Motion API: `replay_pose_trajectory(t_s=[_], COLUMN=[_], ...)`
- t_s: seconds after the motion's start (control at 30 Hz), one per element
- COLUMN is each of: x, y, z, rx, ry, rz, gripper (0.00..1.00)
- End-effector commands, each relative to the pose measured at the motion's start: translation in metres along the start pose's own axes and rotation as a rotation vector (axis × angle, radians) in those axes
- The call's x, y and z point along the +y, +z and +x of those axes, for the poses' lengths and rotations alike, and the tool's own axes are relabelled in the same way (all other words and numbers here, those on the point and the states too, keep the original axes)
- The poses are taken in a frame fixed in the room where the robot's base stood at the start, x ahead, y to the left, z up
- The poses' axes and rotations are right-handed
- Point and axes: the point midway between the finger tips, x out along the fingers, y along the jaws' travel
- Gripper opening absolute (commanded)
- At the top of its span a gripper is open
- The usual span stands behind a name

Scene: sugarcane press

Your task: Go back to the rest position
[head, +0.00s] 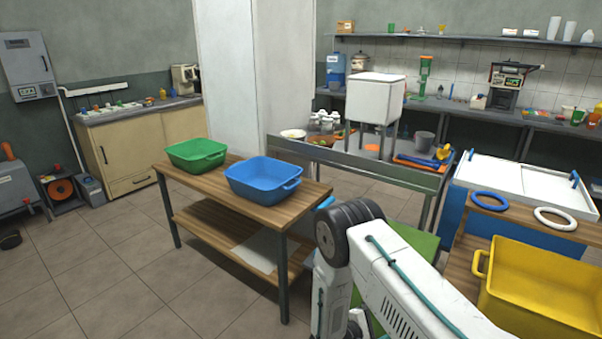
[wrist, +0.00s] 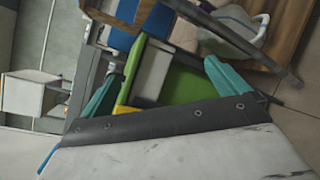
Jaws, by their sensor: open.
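My gripper (wrist: 162,82) shows in the wrist view, with its two teal fingers spread wide apart. It is open, and I see nothing held between the fingers. A green surface (wrist: 185,82) shows beyond the gap between them, with a pale strip at its left. In the head view my arm rises from the lower right and bends beside the wooden table (head: 312,190); my gripper cannot be made out there. The wrist view is strongly tilted.
A green bin (head: 195,155) and a blue bin (head: 264,180) stand on the wooden table. A yellow bin (head: 545,290) stands at right, near a blue ring (head: 489,201) and a white ring (head: 555,219). A metal counter (head: 370,166) lies behind.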

Motion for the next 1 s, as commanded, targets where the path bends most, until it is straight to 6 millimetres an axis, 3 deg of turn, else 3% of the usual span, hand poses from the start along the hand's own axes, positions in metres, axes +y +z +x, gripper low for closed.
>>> replay_pose_trajectory(t_s=[0.27, 0.43, 0.7, 1.0], x=[0.057, 0.089, 0.124, 0.145], y=[0.104, 0.176, 0.279, 0.371], z=[-0.004, -0.018, -0.056, -0.107], rx=[-0.203, -0.279, -0.294, -0.197], ry=[-0.309, -0.543, -0.892, -1.215], rz=[-0.054, -0.037, 0.064, 0.254], gripper=[0.99, 0.99, 0.99, 0.99])
